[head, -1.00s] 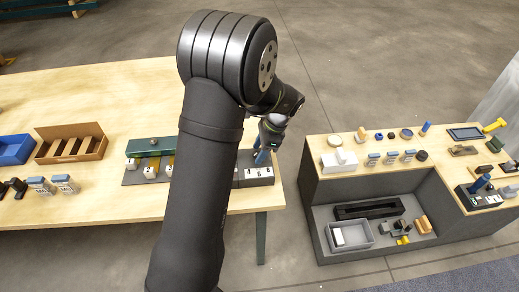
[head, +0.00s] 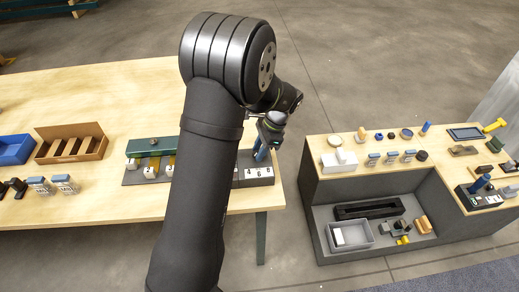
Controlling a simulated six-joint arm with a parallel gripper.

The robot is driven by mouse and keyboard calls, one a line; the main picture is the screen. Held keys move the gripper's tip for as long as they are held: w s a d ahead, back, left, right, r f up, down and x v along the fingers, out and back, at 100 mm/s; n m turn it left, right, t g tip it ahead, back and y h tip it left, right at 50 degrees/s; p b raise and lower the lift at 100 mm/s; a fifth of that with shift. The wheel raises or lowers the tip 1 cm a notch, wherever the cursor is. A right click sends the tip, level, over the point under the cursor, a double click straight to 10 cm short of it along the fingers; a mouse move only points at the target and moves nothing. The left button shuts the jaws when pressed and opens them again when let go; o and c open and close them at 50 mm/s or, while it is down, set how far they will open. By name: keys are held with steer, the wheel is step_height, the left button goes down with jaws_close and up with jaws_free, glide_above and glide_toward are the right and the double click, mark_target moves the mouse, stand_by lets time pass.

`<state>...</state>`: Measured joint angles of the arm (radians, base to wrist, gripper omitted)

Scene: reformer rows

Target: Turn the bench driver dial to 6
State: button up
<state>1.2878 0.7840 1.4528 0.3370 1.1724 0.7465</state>
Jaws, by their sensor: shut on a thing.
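The bench driver (head: 258,177) is a dark grey box at the right end of the wooden table, with white number labels along its front; a 4 and a 6 can be made out. A blue dial handle (head: 260,153) stands up from its top. My gripper (head: 263,146) is above the box and shut on this blue handle. My own arm covers the left part of the box. The dial's pointer and its exact setting are too small and hidden to tell.
A green-topped fixture (head: 152,146) with white pieces stands left of my arm. A brown divided tray (head: 70,143) and a blue bin (head: 14,149) lie farther left. A cabinet (head: 320,208) with small items stands right, across a floor gap.

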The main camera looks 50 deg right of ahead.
steer(key=n, duration=0.2)
steer(key=n+g, duration=0.1)
steer(key=n, duration=0.1)
steer(key=shift+w+d+g+y, duration=0.1)
steer(key=shift+w+g+y, duration=0.1)
steer(key=shift+g+y, duration=0.15)
steer(key=shift+n+g, duration=0.55)
steer(key=shift+n, duration=1.05)
steer(key=o, duration=1)
steer(key=shift+c, duration=0.2)
steer(key=v, duration=1.7)
steer(key=shift+d+r, duration=0.2)
steer(key=shift+d, duration=0.05)
